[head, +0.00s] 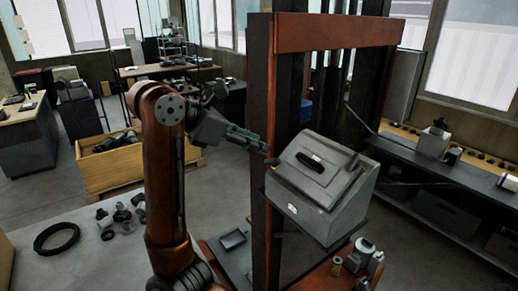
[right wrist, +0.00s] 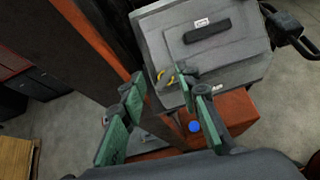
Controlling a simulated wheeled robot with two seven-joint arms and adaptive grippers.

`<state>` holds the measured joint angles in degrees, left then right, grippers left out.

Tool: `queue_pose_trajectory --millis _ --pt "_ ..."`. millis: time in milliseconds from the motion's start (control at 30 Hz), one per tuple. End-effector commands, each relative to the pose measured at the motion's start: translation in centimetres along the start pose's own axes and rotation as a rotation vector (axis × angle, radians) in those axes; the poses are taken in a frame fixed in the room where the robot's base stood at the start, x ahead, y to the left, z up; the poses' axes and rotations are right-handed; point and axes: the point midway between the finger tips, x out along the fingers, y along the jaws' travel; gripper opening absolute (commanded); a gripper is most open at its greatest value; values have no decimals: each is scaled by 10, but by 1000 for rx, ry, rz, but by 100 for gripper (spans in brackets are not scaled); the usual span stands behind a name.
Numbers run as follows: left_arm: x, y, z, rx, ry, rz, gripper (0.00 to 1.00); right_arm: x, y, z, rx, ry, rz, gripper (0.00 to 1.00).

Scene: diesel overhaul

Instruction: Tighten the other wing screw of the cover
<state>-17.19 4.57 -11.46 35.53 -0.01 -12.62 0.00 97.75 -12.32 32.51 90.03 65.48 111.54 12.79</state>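The grey box with its sloped cover (head: 318,172) hangs beside the rust-red frame; a black handle (head: 308,160) lies on the cover. A small dark wing screw (head: 273,162) is at the cover's left edge, and a dark slanted knob (head: 353,162) is at its right. My right gripper (head: 264,147) is just above and left of the left screw. My left gripper is not in view.
The rust-red post (head: 262,120) stands close to my right gripper. Small metal parts (head: 362,249) stand on the red base below the box. A workbench (head: 420,160) runs along the right. A wooden crate (head: 115,172) and a black ring (head: 57,238) are at left.

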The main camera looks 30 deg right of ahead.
Motion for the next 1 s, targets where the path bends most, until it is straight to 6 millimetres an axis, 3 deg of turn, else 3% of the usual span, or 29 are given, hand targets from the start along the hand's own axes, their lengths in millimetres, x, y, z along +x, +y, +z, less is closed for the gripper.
queue_pose_trajectory --millis 500,1000 --pt "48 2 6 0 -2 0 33 10 -1 -6 -595 2 225 30" --pt "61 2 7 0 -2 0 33 16 0 -6 -1239 2 460 30"
